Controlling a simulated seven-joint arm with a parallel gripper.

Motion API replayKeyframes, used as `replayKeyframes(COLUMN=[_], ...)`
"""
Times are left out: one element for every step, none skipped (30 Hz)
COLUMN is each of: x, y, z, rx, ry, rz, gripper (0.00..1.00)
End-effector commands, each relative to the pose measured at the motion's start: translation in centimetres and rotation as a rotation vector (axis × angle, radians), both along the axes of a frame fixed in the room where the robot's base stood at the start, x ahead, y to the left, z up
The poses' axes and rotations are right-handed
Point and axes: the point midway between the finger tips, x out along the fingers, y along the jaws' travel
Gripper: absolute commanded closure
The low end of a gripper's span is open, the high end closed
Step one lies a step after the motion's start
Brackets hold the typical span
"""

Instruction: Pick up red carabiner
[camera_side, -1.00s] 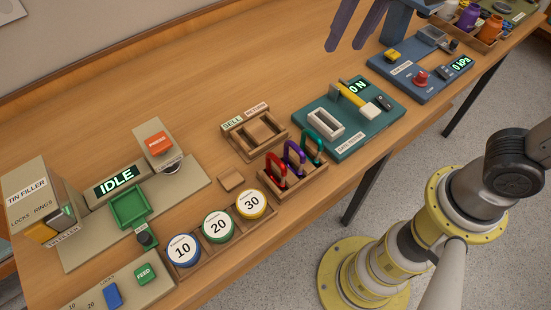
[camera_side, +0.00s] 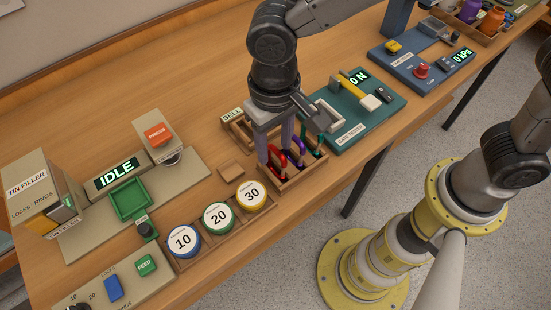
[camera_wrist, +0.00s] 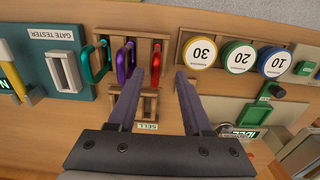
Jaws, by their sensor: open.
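The red carabiner (camera_side: 277,161) stands upright in a wooden rack (camera_side: 300,179), at the left end of a row with a purple carabiner (camera_side: 297,145) and a green one (camera_side: 317,146). My gripper (camera_side: 275,152) is open and empty, pointing down over the red end of the rack.
Tins marked 10, 20 and 30 (camera_side: 251,195) stand just left of the rack. The gate tester (camera_side: 352,140) is close on the right. A wooden tray labelled SELL (camera_side: 231,116) sits behind, partly hidden by my arm. Bare table lies at the back left.

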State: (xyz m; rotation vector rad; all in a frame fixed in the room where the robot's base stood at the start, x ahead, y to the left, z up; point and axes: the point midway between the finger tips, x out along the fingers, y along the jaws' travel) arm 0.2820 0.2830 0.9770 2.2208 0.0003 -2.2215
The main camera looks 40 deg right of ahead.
Motion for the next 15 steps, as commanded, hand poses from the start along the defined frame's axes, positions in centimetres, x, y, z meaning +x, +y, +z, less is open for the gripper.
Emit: replayKeyframes(x=[0.0,0.0,0.0,0.0,-0.1,-0.1,-0.1,-0.1,-0.2,-0.2,-0.3,-0.3,-0.2,-0.2,-0.2], y=[-0.1,-0.1,-0.1,-0.1,-0.1,-0.2,-0.3,-0.4,-0.5,-0.6,-0.7,-0.7,-0.7,-0.6,-0.6], z=[-0.4,-0.6,-0.7,-0.9,-1.1,-1.5,-1.8,-2.2,-2.8,-3.3,-3.7,-4.3,-4.7,-5.0,-5.4], rx=[-0.001,-0.001,-0.001,-0.001,-0.001,-0.003,-0.003,-0.003,-0.003,-0.003,-0.004,-0.003,-0.003,-0.002,-0.001], ry=[0.001,0.001,0.001,0.001,0.001,0.003,0.003,0.002,0.003,0.003,0.004,0.003,0.003,0.002,0.001], rz=[0.0,0.0,0.0,0.0,0.0,-0.001,-0.001,-0.001,-0.001,-0.001,-0.001,0.0,0.0,0.0,0.0], gripper=[0.5,0.5,0.5,0.5,0.5,0.5,0.5,0.5,0.5,0.5,0.5,0.5,0.5,0.5,0.5])
